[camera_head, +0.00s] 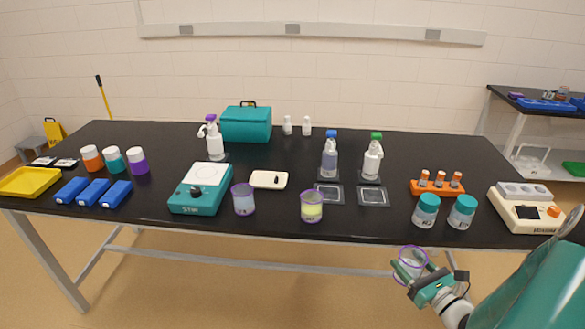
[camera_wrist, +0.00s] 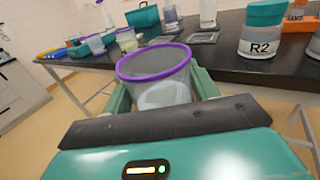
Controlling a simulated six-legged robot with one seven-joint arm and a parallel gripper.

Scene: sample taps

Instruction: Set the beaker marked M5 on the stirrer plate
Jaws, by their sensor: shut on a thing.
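My gripper (camera_head: 413,278) is shut on a clear beaker with a purple rim (camera_head: 410,262), held in front of the table's front edge at the right. In the wrist view the held beaker (camera_wrist: 160,82) sits between the jaws, roughly upright, with something pale inside; I cannot read a mark on it. The stirrer plate (camera_head: 205,174) is the white top of a teal unit lettered STIR, at the table's front left, and it is bare. Two more purple-rimmed beakers stand right of it: one bluish (camera_head: 244,200), one with yellow-green contents (camera_head: 311,207). Their marks are too small to read.
Two teal-lidded jars (camera_head: 426,211) stand near the front edge right, before an orange rack (camera_head: 437,186). A white tablet-like thing (camera_head: 268,180) lies behind the beakers. Wash bottles (camera_head: 330,158) stand farther back. Blue boxes (camera_head: 94,192) lie left of the stirrer.

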